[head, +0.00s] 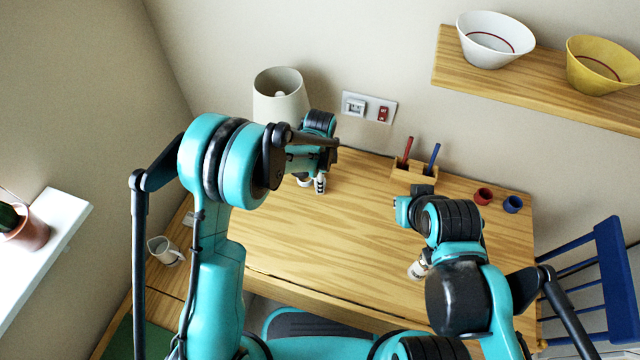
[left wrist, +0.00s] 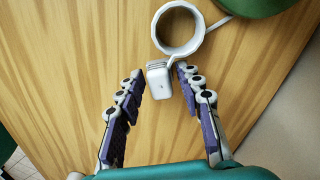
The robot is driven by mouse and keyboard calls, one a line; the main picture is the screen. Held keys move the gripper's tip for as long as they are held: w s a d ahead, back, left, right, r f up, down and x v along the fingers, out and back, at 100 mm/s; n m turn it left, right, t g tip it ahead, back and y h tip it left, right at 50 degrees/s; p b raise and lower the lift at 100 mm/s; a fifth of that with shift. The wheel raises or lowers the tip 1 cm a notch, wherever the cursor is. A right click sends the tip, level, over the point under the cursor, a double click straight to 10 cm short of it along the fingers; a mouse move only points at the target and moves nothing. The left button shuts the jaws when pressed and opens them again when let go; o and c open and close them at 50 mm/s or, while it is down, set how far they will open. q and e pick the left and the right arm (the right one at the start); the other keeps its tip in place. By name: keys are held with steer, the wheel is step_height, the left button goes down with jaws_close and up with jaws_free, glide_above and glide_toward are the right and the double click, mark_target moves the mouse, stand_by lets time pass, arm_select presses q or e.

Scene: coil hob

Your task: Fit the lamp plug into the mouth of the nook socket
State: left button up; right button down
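The white lamp plug (left wrist: 158,80) lies on the wooden desk in the left wrist view, beside a white ring (left wrist: 179,50). My left gripper (left wrist: 160,73) is open, its two fingers apart with the plug between their tips; no firm contact shows. In the head view my left gripper (head: 320,185) points down at the desk, near the lamp, and the plug is hidden or too small to tell. The nook socket (head: 354,105) is on a white wall plate behind the desk. My right gripper (head: 418,269) is low over the desk's front right; its finger opening is unclear.
A lamp with a pale shade (head: 280,98) stands at the back left. A red switch (head: 382,113) sits beside the socket. A wooden pen holder (head: 413,175), a red cup (head: 483,196) and a blue cup (head: 513,204) are at the back right. The desk middle is clear.

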arm_select(q)
jaws_close()
